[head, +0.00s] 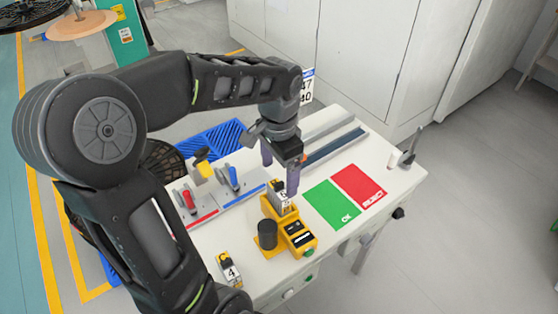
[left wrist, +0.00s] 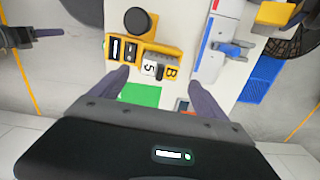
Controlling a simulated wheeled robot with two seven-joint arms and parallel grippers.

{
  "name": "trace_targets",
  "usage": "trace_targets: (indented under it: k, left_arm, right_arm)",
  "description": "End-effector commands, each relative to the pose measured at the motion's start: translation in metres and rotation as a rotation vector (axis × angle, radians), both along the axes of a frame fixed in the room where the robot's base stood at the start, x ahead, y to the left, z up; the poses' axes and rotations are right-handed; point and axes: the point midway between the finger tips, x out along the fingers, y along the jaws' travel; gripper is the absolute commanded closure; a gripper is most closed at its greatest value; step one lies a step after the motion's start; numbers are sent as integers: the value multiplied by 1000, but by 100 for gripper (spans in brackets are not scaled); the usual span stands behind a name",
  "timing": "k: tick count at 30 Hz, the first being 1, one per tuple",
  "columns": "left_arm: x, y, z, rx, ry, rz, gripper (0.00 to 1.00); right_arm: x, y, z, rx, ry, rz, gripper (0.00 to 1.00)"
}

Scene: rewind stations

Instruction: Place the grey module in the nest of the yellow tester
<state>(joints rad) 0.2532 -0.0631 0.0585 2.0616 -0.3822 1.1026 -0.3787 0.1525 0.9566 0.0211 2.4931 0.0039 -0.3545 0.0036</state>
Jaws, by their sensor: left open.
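The yellow tester (head: 270,242) stands on the white table, with a black cylinder (head: 267,234) on it; it also shows in the left wrist view (left wrist: 141,48). A light grey module (head: 283,200) with number and letter labels stands upright at the tester's far end and appears to sit in its nest. In the left wrist view the module (left wrist: 149,68) shows a "5" and a yellow "B" tag. My left gripper (head: 280,169) is open just above the module, its fingers spread to either side and apart from it. Full seating is hard to tell.
Another module (head: 230,269) marked "4" stands near the front edge. Green OK (head: 332,205) and red REJECT (head: 358,187) mats lie right of the tester. Red and blue lever clamps (head: 232,179) stand on the left. A blue crate (head: 211,138) is behind.

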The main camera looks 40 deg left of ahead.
Motion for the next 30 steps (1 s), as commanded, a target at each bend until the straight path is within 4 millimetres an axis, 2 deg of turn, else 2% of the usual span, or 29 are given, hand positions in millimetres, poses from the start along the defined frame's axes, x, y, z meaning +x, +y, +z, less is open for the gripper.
trace_targets:
  k: [3, 9, 30]
  left_arm:
    - [1, 0, 21, 1, -4, -1, 15]
    - [0, 0, 38, 0, -1, 0, 15]
    - [0, 0, 38, 0, 0, 0, 15]
  right_arm:
    - [0, 0, -1, 1, 0, 0, 64]
    - [0, 0, -2, 1, -1, 0, 64]
    - [0, 0, -1, 1, -1, 0, 64]
